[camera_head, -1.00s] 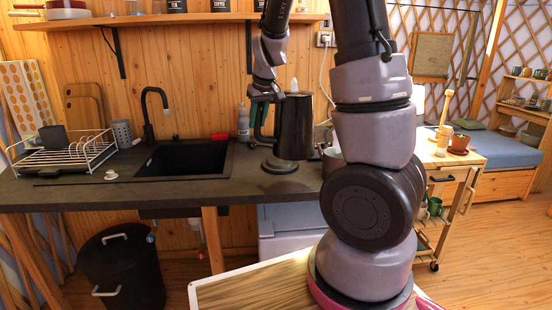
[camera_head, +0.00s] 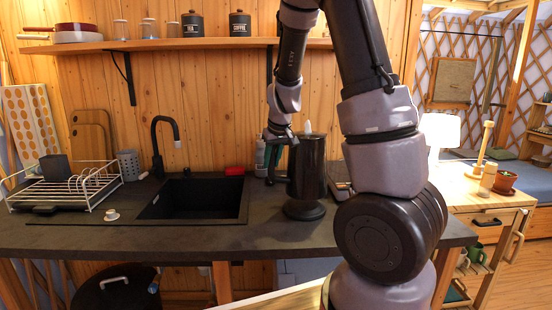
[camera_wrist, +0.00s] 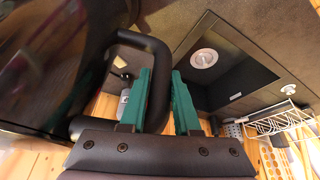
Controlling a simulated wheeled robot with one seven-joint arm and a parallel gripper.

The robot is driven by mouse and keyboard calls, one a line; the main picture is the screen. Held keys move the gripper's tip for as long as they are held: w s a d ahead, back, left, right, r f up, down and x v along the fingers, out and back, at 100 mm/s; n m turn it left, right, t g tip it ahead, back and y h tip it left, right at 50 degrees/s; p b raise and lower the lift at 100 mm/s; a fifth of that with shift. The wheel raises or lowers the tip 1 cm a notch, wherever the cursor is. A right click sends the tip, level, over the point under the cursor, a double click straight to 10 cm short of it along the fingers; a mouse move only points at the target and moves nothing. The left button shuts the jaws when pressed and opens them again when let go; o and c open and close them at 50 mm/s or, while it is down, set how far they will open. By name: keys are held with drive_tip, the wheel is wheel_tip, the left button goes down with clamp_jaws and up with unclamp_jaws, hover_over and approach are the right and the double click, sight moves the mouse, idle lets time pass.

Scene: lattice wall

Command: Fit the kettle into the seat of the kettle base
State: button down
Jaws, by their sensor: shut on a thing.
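The kettle (camera_head: 307,168) is dark, upright, with a pale knob on top. My gripper (camera_head: 277,148) is at its left side in the head view, shut on its handle. In the wrist view, the green fingers of my gripper (camera_wrist: 163,98) are on either side of the black handle, and the glossy kettle body (camera_wrist: 50,60) fills the left. The dark round kettle base (camera_head: 304,211) stands on the counter directly below the kettle. The kettle's bottom is very close to it; I cannot tell if they touch. The seat is hidden under the kettle.
The black sink (camera_head: 195,198) lies left of the base, with a tap (camera_head: 158,140) behind it. A dish rack (camera_head: 70,185) stands farther left. A grey bottle (camera_head: 261,155) is behind my gripper. My arm blocks the counter at right.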

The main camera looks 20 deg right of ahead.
sight(273, 169)
drive_tip(key=shift+f, duration=2.9)
drive_tip(key=c, duration=0.6)
unclamp_jaws()
drive_tip(key=shift+f, duration=0.1)
drive_tip(key=shift+a+r, duration=0.1)
drive_tip(key=shift+r, duration=0.45)
drive_tip(key=v, duration=1.2)
drive_tip(key=s+r+m+t, duration=0.1)
drive_tip(key=s+r+m, duration=0.1)
drive_tip(key=s+r, duration=0.3)
drive_tip(key=s+a+r+m+y, duration=0.1)
drive_tip(key=s+r, duration=0.3)
drive_tip(key=s, duration=0.5)
drive_tip(key=s+a+r+m+t, duration=0.1)
drive_tip(key=s+r+m, duration=0.1)
drive_tip(key=s+r, duration=0.3)
drive_tip(key=shift+s+a+r+m+t+y, duration=0.1)
drive_tip(key=shift+s+r+m+t+y, duration=0.1)
drive_tip(key=shift+s, duration=0.3)
drive_tip(key=shift+s+a+r+m+t+y, duration=0.1)
drive_tip(key=shift+s+r, duration=0.1)
drive_tip(key=shift+s, duration=0.25)
